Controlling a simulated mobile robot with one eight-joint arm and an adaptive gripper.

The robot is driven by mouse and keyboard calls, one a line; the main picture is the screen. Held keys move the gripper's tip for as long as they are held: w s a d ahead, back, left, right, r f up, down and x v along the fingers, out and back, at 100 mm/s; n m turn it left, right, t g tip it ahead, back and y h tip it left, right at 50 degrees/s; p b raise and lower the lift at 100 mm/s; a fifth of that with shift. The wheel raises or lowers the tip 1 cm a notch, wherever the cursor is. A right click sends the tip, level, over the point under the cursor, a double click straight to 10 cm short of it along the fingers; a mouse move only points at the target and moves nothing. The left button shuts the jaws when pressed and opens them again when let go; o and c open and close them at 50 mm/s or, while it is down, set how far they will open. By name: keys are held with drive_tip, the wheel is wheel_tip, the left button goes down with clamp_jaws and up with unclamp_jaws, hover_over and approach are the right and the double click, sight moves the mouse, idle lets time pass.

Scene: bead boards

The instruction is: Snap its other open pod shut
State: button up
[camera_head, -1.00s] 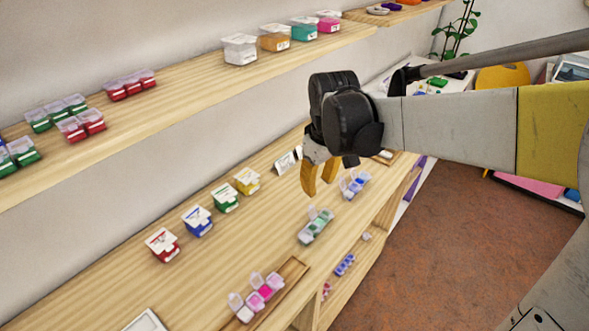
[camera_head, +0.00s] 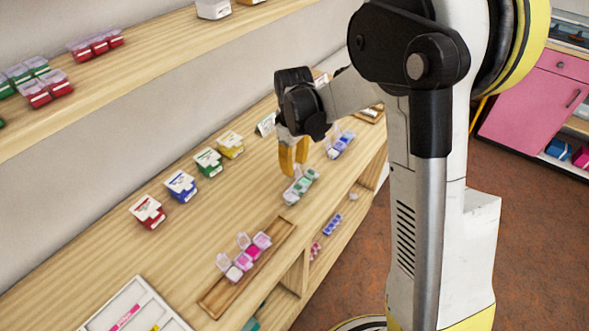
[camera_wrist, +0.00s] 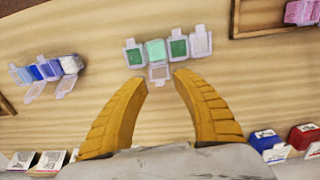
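A strip of green bead pods (camera_head: 301,186) lies on the wooden counter; it also shows in the wrist view (camera_wrist: 178,48). In the wrist view one clear lid (camera_wrist: 160,73) stands open on the side toward my gripper. The pod at the strip's right end (camera_wrist: 200,43) looks pale, and I cannot tell its lid's state. My gripper (camera_head: 293,168) is above and just behind the green strip in the head view.
A blue pod strip (camera_head: 341,145) with open lids lies farther along the counter. Red, blue, green and yellow boxes (camera_head: 181,186) line the back. Counter around the green strip is clear.

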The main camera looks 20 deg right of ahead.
drive_tip(key=shift+f, duration=0.4)
clamp_jaws()
